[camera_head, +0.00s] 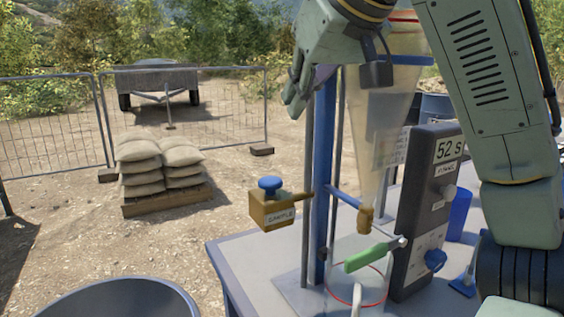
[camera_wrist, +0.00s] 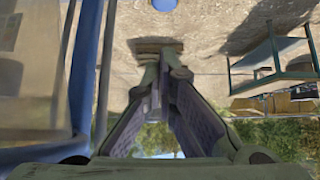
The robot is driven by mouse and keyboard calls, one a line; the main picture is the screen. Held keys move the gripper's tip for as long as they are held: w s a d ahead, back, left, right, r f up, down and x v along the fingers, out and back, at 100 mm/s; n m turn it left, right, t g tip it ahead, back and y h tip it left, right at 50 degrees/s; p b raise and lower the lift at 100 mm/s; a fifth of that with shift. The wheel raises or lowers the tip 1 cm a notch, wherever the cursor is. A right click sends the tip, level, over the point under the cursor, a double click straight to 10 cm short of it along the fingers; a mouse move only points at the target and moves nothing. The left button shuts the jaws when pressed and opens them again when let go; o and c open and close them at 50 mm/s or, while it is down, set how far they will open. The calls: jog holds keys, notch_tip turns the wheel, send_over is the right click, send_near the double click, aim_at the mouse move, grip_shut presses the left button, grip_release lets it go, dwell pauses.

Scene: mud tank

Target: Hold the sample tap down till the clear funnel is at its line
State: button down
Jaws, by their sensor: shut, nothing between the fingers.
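The sample tap is a brass-coloured block labelled SAMPLE (camera_head: 279,217) with a blue round button (camera_head: 270,183) on top. The button's edge also shows at the top of the wrist view (camera_wrist: 164,4). My gripper (camera_head: 291,100) is shut and empty, pointing down above the button with a clear gap. Its fingertips meet in the wrist view (camera_wrist: 155,65). The clear funnel (camera_head: 378,115) hangs on a blue post, cloudy tan inside. A red line (camera_head: 403,19) runs round it near the top, partly hidden by my arm. I cannot tell the liquid level.
A green-handled valve (camera_head: 365,258) sits under the funnel, above a clear cup with a red ring (camera_head: 345,298). A grey box reading 52 S (camera_head: 417,210) and a blue cup (camera_head: 459,213) stand on the table (camera_head: 240,262). Sandbags (camera_head: 160,165) lie beyond. Space left of the tap is free.

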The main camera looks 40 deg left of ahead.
jog(key=p, duration=0.1)
send_over(275, 180)
notch_tip(275, 180, down, 7)
jog(key=shift+d+r, duration=0.1)
jog(key=shift+r, duration=0.05)
notch_tip(275, 180, down, 4)
jog(key=shift+w+r, duration=0.15)
jog(key=shift+r, duration=0.1)
jog(key=shift+f, duration=0.45)
